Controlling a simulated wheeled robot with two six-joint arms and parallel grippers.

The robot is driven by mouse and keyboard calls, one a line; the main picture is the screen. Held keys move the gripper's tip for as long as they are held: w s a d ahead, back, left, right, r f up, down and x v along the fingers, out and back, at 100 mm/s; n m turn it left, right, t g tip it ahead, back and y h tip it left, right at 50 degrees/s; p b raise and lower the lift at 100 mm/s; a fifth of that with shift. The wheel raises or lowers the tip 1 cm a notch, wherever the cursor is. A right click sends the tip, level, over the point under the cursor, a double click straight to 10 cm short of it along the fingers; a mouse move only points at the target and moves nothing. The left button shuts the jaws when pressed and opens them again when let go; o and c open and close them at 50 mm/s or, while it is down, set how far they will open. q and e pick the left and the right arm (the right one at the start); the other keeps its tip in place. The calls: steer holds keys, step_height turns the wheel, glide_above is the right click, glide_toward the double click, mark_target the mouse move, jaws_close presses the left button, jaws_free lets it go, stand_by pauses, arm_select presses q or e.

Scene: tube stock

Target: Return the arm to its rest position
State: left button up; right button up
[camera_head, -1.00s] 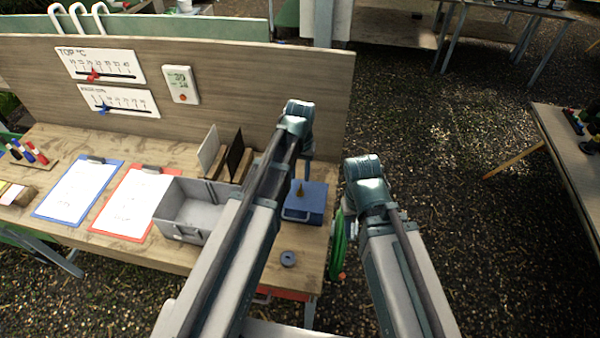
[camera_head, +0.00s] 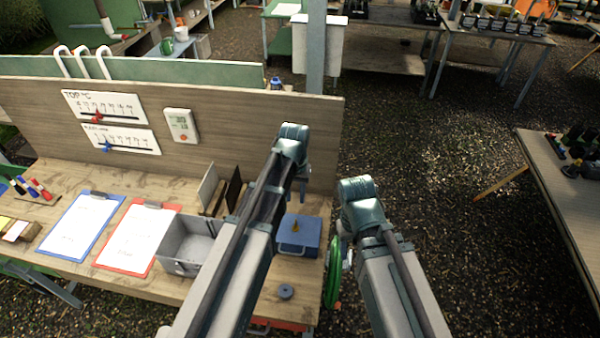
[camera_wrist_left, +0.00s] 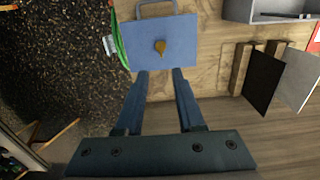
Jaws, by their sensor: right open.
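My left arm reaches in at the centre of the head view, its wrist over the right end of the bench. My left gripper (camera_wrist_left: 162,74) shows in the left wrist view with its two fingers apart and nothing between them. It points down toward a blue box (camera_head: 297,236) with a yellow knob, which also shows in the left wrist view (camera_wrist_left: 184,42). My right arm stands to the right, past the bench end; its gripper (camera_head: 344,232) is open, mostly hidden behind the wrist.
The wooden bench (camera_head: 120,262) holds a grey bin (camera_head: 183,247), red and blue clipboards and a small dark ring (camera_head: 285,291). A panel stands behind it. A green coil (camera_head: 333,272) hangs at its right end. Gravel floor lies right; another table (camera_head: 560,195) stands beyond.

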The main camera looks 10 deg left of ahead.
arm_select(q)
steer(key=s+d+f+m+y+b, duration=0.1)
steer(key=s+d+f+m+b, duration=0.2)
steer(key=s+f+b, duration=0.9)
steer(key=s+d+f, duration=0.1)
steer(key=s+d, duration=0.2)
steer(key=shift+s+m, duration=0.25)
steer(key=shift+m, duration=0.05)
arm_select(e)
step_height(320, 180, down, 13)
arm_select(q)
steer(key=shift+a+r, duration=0.1)
steer(key=shift+a, duration=0.05)
arm_select(e)
steer(key=shift+a, duration=0.1)
